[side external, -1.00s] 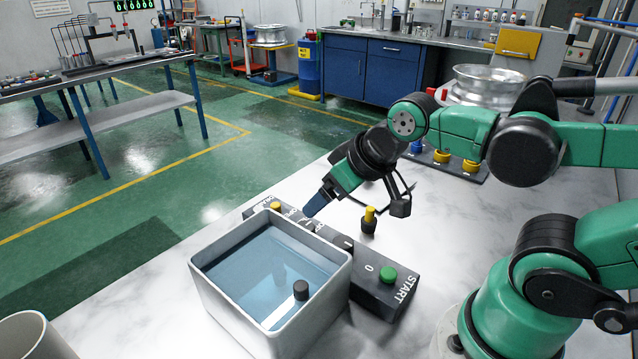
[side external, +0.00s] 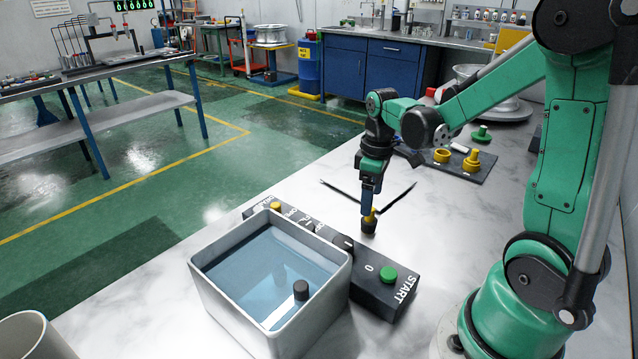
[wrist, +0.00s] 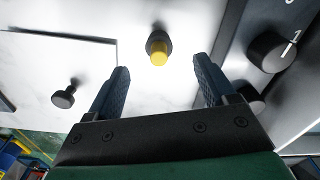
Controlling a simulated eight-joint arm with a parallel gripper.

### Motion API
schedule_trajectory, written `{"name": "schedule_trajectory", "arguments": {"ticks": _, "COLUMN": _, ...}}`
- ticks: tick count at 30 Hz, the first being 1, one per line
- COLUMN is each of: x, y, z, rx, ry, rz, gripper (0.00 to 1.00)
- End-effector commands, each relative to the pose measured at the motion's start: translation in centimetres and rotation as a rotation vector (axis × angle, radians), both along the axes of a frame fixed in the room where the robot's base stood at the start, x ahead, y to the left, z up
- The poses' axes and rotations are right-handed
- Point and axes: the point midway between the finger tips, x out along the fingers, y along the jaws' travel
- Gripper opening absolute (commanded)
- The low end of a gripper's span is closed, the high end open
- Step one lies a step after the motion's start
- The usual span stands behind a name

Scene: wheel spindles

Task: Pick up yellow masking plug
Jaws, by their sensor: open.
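In the wrist view the yellow plug (wrist: 158,50) lies just beyond and between the two spread fingertips (wrist: 163,64). The fingers stand apart with nothing between them. Whether they touch the plug cannot be told.
A black plate (side external: 485,170) with yellow parts lies beyond. Table right of the plug is clear.

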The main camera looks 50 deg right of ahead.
Motion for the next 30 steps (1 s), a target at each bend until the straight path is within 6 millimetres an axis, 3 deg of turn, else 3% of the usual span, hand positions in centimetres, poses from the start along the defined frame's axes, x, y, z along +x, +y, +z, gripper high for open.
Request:
{"name": "schedule_trajectory", "arguments": {"ticks": 15, "x": 0.0, "y": -0.2, "z": -5.0, "rx": 0.003, "ry": 0.006, "rz": 0.004, "gripper": 0.77}}
{"name": "schedule_trajectory", "arguments": {"ticks": 27, "x": 0.0, "y": -0.1, "z": -5.7, "rx": 0.002, "ry": 0.006, "rz": 0.003, "gripper": 0.77}}
{"name": "schedule_trajectory", "arguments": {"ticks": 30, "x": 0.0, "y": -0.1, "z": -5.7, "rx": 0.002, "ry": 0.006, "rz": 0.003, "gripper": 0.49}}
